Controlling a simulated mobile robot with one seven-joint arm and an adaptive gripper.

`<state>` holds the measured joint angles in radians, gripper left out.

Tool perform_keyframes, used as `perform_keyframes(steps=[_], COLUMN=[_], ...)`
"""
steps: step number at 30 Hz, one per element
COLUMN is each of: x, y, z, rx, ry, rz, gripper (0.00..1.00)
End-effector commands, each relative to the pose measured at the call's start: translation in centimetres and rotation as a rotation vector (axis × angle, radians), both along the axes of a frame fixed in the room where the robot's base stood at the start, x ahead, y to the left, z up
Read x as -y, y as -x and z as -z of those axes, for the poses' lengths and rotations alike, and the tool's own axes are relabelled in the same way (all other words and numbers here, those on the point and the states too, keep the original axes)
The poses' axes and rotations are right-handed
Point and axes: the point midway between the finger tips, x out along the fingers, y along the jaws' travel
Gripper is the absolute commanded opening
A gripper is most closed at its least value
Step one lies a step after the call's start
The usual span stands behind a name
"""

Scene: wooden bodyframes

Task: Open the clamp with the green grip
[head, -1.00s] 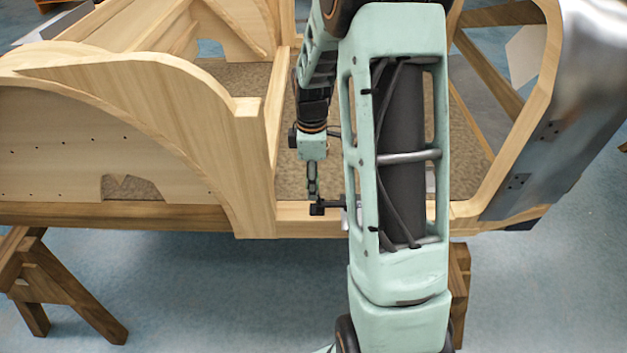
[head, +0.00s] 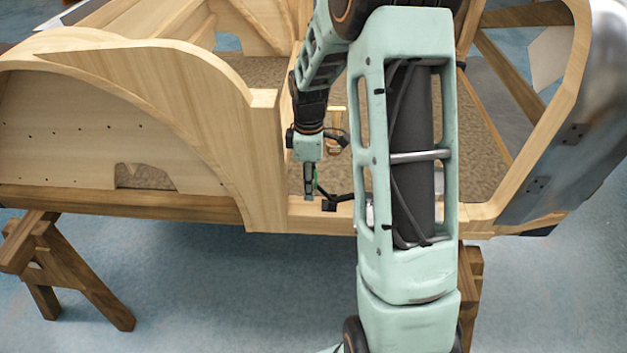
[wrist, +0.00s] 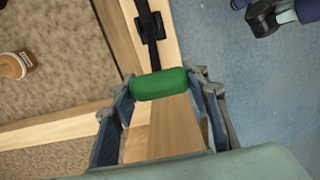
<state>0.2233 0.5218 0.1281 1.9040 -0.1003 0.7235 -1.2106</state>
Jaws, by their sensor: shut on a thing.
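The clamp's green grip (wrist: 159,83) lies between the fingers of my gripper (wrist: 165,88) in the wrist view, near their tips. My gripper is shut on it. A black bar (wrist: 151,32) runs from the grip to a dark clamp piece on the wooden rail. In the head view my gripper (head: 311,184) points down just above the sill, with a sliver of green at its fingers. The clamp's black part (head: 329,205) is beside it on the right, slanting up toward the grip. My arm hides part of the clamp's base.
The wooden sill (head: 300,219) runs under the clamp, and an upright post (head: 264,150) stands close on the left. In the wrist view, a brown cup-like object (wrist: 14,63) is at left and another dark-handled item (wrist: 268,16) at top right.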

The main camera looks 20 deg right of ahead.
Motion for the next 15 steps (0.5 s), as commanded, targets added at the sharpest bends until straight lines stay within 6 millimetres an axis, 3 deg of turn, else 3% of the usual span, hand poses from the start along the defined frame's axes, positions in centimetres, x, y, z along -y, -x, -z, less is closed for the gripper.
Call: perform_keyframes(steps=[1,13,14,15], x=[-0.81,-0.83,-0.83,-0.81], y=[-0.38,-0.45,-0.45,-0.46], z=[-0.08,-0.1,-0.1,-0.11], rx=[0.009,0.01,0.01,0.011], ry=[-0.009,-0.009,-0.009,-0.008], rz=[-0.005,-0.005,-0.005,-0.005], gripper=[0.0,0.0,0.43,0.48])
